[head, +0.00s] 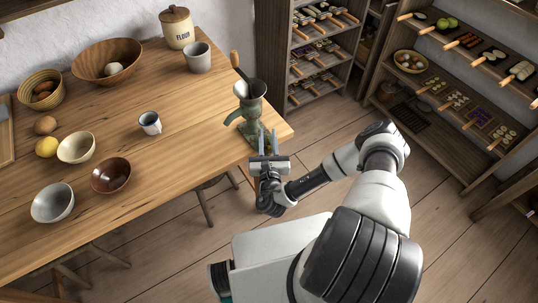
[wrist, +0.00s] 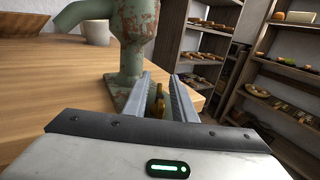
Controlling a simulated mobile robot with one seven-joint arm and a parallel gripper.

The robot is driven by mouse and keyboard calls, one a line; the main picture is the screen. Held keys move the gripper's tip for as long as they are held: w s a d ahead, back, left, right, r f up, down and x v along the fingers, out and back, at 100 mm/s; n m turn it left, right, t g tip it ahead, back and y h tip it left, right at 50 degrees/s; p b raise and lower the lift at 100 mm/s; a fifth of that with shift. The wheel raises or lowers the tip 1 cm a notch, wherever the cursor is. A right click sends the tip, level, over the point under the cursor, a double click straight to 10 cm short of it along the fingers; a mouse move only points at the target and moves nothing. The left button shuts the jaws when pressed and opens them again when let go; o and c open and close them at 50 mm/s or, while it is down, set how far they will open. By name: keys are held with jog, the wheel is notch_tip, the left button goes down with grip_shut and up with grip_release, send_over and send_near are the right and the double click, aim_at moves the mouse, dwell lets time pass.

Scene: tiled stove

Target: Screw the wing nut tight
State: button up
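A worn green metal grinder (head: 251,108) stands at the table's right front corner; in the wrist view its body (wrist: 134,45) rises just beyond my fingers. A small brass-coloured piece, apparently the wing nut (wrist: 157,103), shows low at the grinder's base, between my two fingers in the picture. It is partly hidden, and I cannot make it out in the head view. My gripper (head: 267,136) is at the table corner in front of the grinder. In the wrist view my gripper (wrist: 161,76) is open, its fingers apart with the brass piece between them; I see no clear contact.
The wooden table (head: 185,130) holds several bowls, a white mug (head: 150,123), a grey pot (head: 198,57) and a flour jar (head: 177,27). The grinder's wooden-handled crank (head: 235,60) sticks up. Shelves (head: 455,95) stand at the right, with open floor before them.

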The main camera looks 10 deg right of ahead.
jog(key=b+v, duration=0.3)
jog(key=v, duration=1.3)
jog(key=shift+s, duration=0.25)
jog(key=shift+w+d+b, duration=0.1)
jog(key=shift+d+b, duration=0.05)
jog(key=shift+b, duration=0.3)
